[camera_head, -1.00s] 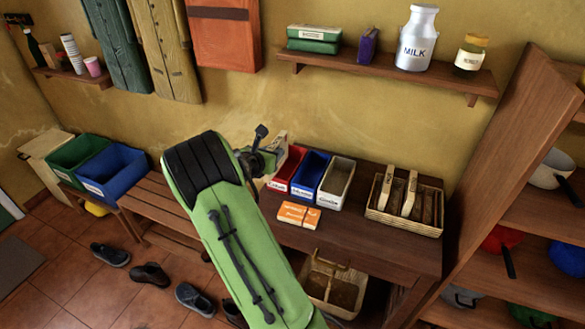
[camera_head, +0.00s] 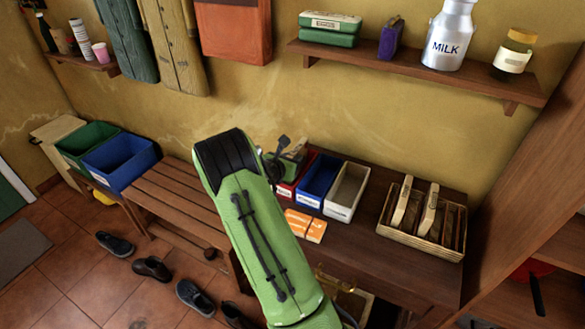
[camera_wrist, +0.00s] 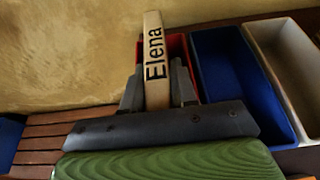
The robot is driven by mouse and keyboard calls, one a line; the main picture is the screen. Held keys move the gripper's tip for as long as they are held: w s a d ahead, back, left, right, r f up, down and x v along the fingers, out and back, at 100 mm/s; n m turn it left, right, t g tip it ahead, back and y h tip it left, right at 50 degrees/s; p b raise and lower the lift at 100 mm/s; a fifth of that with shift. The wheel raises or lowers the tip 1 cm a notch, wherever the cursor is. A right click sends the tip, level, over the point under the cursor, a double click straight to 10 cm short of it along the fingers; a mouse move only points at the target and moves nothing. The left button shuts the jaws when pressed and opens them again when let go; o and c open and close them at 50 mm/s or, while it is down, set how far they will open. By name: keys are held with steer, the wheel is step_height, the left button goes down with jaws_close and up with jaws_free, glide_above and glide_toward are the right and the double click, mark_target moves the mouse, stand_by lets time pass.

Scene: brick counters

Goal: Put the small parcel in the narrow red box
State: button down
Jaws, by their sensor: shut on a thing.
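A slim pale parcel marked "Elena" (camera_wrist: 154,65) stands upright between the two fingers of my gripper (camera_wrist: 157,88) in the wrist view. My gripper is shut on it. The narrow red box (camera_head: 286,188) stands on the wooden bench, leftmost of a row of three. In the head view my gripper (camera_head: 287,158) is over the back of the red box and partly hides it. In the wrist view the red box (camera_wrist: 177,45) shows just behind the parcel. I cannot tell whether the parcel's lower end is inside the box.
A blue box (camera_head: 318,182) and a cream box (camera_head: 347,193) stand right of the red one. An orange packet (camera_head: 306,225) lies in front. The wall is close behind; a shelf (camera_head: 420,68) hangs above. The slatted bench (camera_head: 175,205) is clear at left.

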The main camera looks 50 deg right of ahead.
steer(key=shift+f, duration=0.9)
steer(key=shift+r, duration=0.1)
